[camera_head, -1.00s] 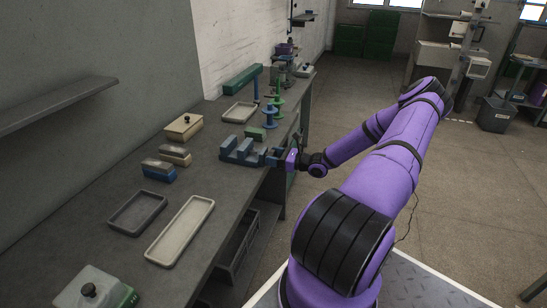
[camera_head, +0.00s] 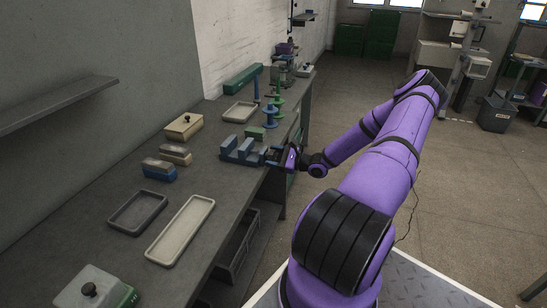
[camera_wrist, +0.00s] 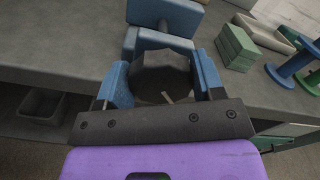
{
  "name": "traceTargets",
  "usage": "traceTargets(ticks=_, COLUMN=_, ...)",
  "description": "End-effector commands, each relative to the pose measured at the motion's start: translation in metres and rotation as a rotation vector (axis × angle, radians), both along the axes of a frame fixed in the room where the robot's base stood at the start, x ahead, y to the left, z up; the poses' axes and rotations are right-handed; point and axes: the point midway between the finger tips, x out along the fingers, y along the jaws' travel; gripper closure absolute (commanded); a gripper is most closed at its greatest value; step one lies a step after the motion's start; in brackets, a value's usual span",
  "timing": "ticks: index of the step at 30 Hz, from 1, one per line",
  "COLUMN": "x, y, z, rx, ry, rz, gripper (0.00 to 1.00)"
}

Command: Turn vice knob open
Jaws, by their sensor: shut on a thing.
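The blue vice (camera_head: 240,151) stands on the workbench near its front edge. Its blocks also show at the top of the wrist view (camera_wrist: 165,14). The dark, many-sided vice knob (camera_wrist: 163,74) faces my gripper. My gripper (camera_wrist: 163,88) has one finger on each side of the knob and is shut on it. In the head view my gripper (camera_head: 276,157) is small and reaches the vice from the right; the knob is hard to make out there.
A green block (camera_wrist: 236,47) and blue spools (camera_wrist: 295,65) stand right of the vice in the wrist view. Trays (camera_head: 180,229), small boxes (camera_head: 184,127) and a long green piece (camera_head: 242,80) lie on the workbench (camera_head: 85,235). The floor right of the bench is open.

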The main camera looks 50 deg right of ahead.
Motion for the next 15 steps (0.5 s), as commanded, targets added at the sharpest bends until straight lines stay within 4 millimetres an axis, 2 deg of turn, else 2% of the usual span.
traceTargets(ticks=15, x=-0.0007, y=-0.0003, z=-0.0005, rx=-0.054, ry=-0.022, rz=-0.001, gripper=0.62)
